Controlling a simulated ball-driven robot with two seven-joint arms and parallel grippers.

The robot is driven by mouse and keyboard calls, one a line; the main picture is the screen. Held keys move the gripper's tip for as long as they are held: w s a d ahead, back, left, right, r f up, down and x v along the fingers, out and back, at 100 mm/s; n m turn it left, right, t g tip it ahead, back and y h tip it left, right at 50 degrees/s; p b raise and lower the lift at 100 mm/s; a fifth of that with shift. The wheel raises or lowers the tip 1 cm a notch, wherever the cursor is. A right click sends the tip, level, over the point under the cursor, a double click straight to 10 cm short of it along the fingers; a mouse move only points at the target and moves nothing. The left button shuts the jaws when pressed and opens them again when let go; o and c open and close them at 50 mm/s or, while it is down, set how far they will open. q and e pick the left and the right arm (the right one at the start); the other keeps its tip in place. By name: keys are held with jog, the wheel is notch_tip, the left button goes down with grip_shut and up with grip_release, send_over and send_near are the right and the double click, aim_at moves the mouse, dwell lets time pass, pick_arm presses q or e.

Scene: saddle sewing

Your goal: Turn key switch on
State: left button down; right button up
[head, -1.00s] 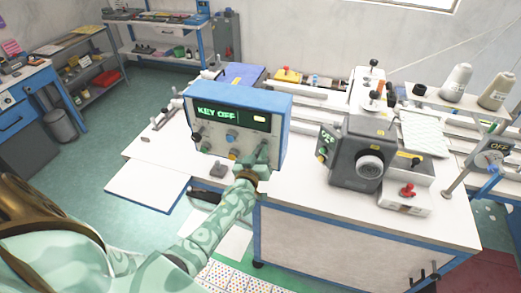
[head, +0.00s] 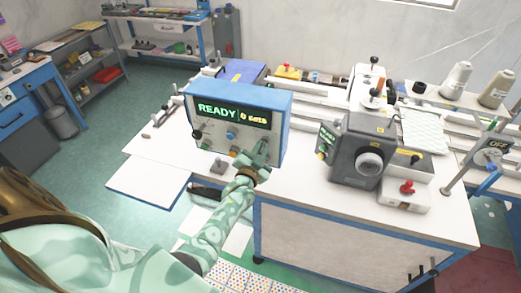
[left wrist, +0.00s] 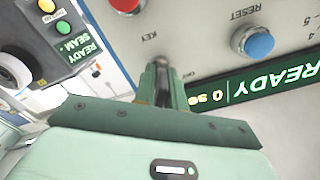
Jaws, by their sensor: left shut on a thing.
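The control box (head: 237,122) stands on the white table with its front panel facing me. Its display (head: 232,112) reads READY in green; the READY text also shows in the left wrist view (left wrist: 274,80). My left gripper (head: 256,155) is at the lower right of the panel. My right gripper is not in view.
A red-knobbed white box (head: 405,195) is at the table's right. Thread cones (head: 457,80) stand behind.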

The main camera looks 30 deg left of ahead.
pick_arm(q)
jog(key=shift+f+m, duration=0.1)
jog(key=shift+m, duration=1)
jog(key=c, duration=1.6)
grip_release()
jog(key=shift+o, duration=0.2)
jog(key=shift+s, duration=0.15)
jog(key=p+v, duration=0.3)
jog(key=v, duration=0.4)
jog(key=shift+s, duration=0.15)
